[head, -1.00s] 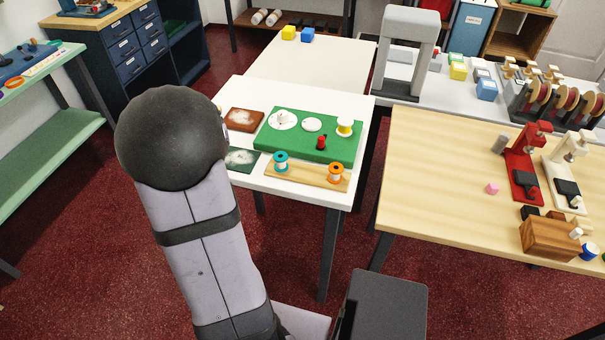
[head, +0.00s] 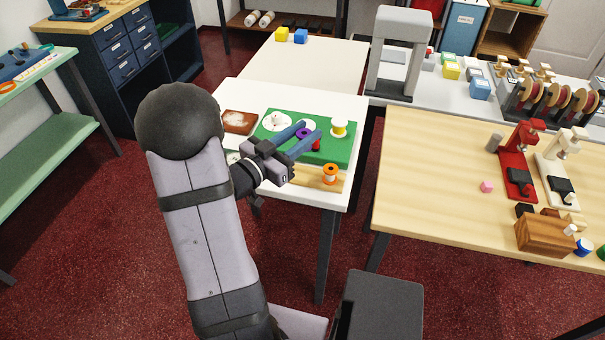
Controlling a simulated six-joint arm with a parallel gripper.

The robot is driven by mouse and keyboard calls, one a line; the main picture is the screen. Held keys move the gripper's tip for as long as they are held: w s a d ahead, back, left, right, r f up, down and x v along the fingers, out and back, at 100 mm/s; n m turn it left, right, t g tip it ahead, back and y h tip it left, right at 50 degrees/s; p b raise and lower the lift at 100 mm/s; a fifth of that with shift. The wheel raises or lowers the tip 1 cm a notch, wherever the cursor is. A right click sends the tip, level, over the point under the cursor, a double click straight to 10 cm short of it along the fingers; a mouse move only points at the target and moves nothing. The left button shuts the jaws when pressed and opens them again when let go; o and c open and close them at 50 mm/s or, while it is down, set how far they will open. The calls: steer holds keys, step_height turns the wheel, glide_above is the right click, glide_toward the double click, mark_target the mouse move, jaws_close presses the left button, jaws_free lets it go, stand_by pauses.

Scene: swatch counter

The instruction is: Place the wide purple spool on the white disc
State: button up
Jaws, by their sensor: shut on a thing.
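My gripper (head: 307,133) has blue fingers and is shut on a purple spool (head: 303,133) above the green board. The white disc (head: 308,123) lies on the board just behind the spool, and the fingers and spool partly cover it. I cannot tell whether the spool touches the disc or the board. A larger white round piece (head: 270,124) with small marks or parts on it lies to the left on the same board.
The green board (head: 335,154) also carries a yellow-and-white spool (head: 339,127) at the right and a red piece (head: 317,144) close to the fingers. An orange spool (head: 330,173) stands on the wooden strip (head: 308,180) in front. A brown tray (head: 239,122) lies left.

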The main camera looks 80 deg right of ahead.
steer(key=shift+w+f, duration=0.1)
steer(key=shift+f, duration=0.05)
steer(key=shift+f, duration=4.75)
steer(key=shift+f, duration=0.1)
steer(key=shift+f, duration=0.15)
steer(key=o, duration=1)
